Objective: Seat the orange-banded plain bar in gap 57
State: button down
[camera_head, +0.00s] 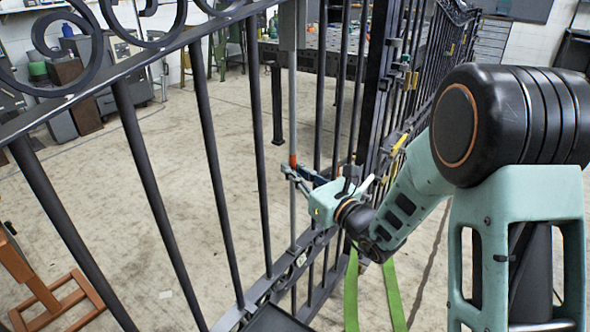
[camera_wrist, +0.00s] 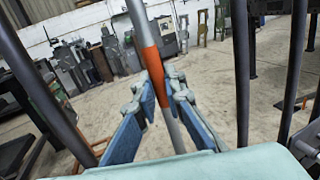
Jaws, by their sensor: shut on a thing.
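The grey plain bar with an orange band (camera_head: 292,160) stands roughly upright in the line of the black gate bars (camera_head: 262,165) in the head view. Its lower end comes down near the gate's lower rail (camera_head: 262,290), and I cannot tell whether it sits in the rail. Its upper part runs up beside a wider grey upright piece. My gripper (camera_head: 291,172) is shut on the bar at about the orange band. In the wrist view, the blue-padded fingers (camera_wrist: 165,90) lie on either side of the bar (camera_wrist: 152,58). No gap number is readable.
Black gate bars stand close on both sides of my gripper. Scrollwork (camera_head: 70,35) tops the gate at left, and a heavy black post (camera_head: 375,90) stands right of my gripper. Green straps (camera_head: 390,295) hang below. A brown wooden frame (camera_head: 35,285) stands lower left. Open concrete floor lies behind.

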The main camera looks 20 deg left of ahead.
jog(key=shift+a+f, duration=0.1)
jog(key=shift+f, duration=0.05)
jog(key=c, duration=2.2)
grip_release()
jog(key=shift+o, duration=1.3)
jog(key=v, duration=1.2)
